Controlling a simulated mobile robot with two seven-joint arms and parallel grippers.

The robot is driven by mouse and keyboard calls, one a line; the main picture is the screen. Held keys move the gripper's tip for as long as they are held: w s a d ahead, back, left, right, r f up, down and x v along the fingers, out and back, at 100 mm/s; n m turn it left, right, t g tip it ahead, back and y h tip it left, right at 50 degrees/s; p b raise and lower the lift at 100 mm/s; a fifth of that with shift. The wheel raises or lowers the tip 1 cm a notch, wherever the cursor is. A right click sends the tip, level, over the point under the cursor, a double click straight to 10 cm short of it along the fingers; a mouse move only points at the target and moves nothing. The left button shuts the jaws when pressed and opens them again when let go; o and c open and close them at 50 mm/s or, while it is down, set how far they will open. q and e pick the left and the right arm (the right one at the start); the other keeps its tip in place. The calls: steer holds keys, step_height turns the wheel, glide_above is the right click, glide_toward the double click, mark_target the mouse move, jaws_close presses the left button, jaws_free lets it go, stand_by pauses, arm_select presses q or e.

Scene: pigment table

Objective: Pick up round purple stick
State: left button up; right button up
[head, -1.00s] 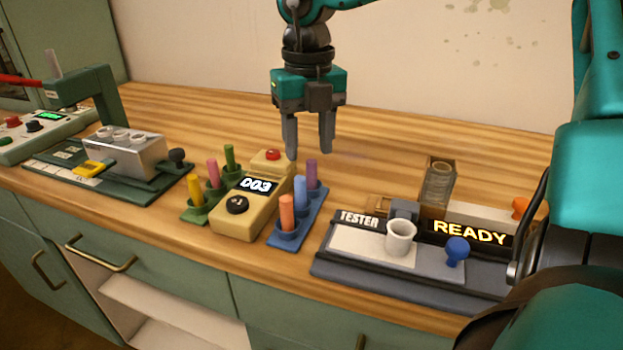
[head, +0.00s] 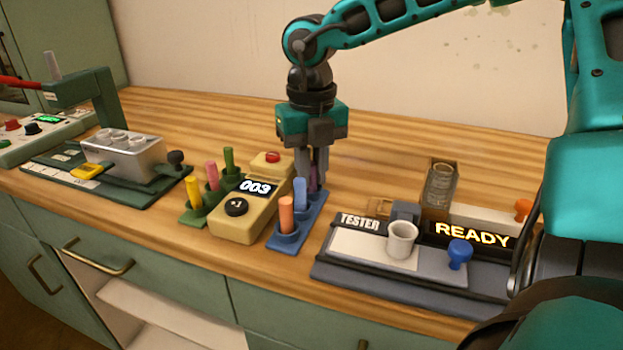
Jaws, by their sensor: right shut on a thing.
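The round purple stick (head: 314,178) stands upright at the far end of the blue holder (head: 287,242), behind a blue stick (head: 300,191) and an orange stick (head: 286,213). My right gripper (head: 314,172) points straight down and is shut on the purple stick, with its fingers hiding most of it. The stick's lower end is still at the holder. My left gripper is not in view.
A beige counter box (head: 236,217) showing 003 stands just left of the blue holder. A green holder (head: 192,217) with yellow, pink and green sticks is further left. The tester (head: 340,268) with a white cup (head: 402,239) is at right. The table behind is clear.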

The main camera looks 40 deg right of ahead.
jaws_close()
steer(key=shift+r, duration=0.1)
